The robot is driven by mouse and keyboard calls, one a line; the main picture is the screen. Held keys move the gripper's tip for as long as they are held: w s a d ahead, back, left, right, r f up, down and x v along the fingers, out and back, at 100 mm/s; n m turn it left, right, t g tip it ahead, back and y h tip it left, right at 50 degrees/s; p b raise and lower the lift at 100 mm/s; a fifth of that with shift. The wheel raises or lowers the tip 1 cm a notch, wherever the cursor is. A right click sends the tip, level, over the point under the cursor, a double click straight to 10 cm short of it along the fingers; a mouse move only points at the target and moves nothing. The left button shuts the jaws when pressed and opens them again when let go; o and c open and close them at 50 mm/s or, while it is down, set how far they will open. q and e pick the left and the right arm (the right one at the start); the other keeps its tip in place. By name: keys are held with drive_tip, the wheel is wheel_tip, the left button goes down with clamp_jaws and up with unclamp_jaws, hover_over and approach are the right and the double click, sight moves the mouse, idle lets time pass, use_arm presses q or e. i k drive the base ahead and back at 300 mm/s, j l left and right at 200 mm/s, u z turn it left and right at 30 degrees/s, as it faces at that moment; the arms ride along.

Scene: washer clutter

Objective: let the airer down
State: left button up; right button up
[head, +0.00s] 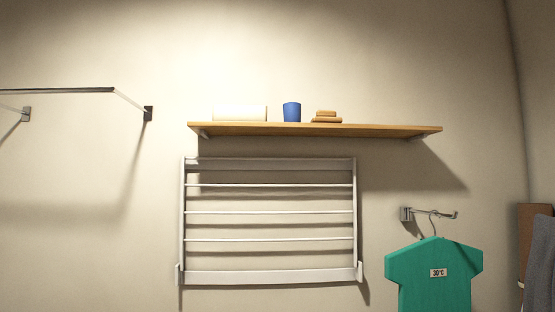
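The airer (269,277) is a pale wall-mounted frame with several horizontal rods, in the middle of the head view below a wooden shelf. It stands upright, close to flat against the wall. Small brackets show at its lower left and lower right corners. Neither of my grippers shows in the head view.
The wooden shelf (380,131) holds a white roll (240,113), a blue cup (292,112) and stacked brown pieces (326,117). A green shirt (435,275) hangs from a wall hook (430,214) at right. A metal wall rail (60,90) is at left.

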sight(355, 210)
drive_tip(key=i+l, duration=0.2)
drive_tip(key=i, duration=0.2)
drive_tip(key=i+l, duration=0.25)
drive_tip(key=i, duration=0.15)
